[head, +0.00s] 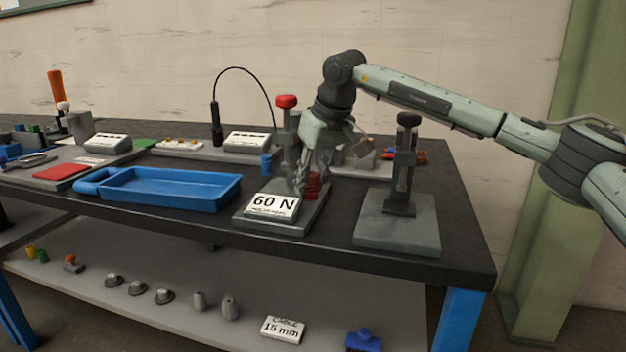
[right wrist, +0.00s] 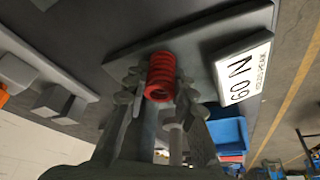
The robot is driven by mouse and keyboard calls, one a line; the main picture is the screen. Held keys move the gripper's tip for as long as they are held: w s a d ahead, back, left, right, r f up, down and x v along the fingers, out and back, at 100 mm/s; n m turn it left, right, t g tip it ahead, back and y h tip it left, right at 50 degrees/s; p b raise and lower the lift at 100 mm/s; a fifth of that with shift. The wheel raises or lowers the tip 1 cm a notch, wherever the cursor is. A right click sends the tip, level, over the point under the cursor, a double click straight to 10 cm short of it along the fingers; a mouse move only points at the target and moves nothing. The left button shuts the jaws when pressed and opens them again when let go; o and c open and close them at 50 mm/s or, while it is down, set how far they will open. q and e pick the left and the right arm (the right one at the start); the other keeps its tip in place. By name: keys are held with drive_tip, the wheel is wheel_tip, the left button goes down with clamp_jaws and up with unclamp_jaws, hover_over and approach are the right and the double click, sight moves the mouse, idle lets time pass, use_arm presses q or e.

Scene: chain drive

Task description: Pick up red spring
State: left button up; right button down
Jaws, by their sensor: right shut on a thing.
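The red spring (right wrist: 161,76) is a short coil between the fingers of my right gripper (right wrist: 160,92) in the right wrist view. The gripper is shut on it. In the head view my right gripper (head: 307,185) reaches down at the press with the red knob, and the red spring (head: 313,185) shows beside its fingers. The spring is at the grey base plate (head: 310,217) that carries the 60 N sign (head: 272,205). I cannot tell whether the spring still touches the plate. My left gripper is not in view.
A second press with a black knob (head: 408,120) stands on a grey plate to the right. A blue tray (head: 170,203) lies to the left. A red-knobbed post (head: 287,103) stands close to my right gripper. A lower shelf holds several small parts.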

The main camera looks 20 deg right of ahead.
drive_tip(key=c, duration=1.2)
unclamp_jaws()
drive_tip(key=v, duration=1.2)
drive_tip(key=shift+r, duration=0.1)
drive_tip(key=shift+o, duration=0.2)
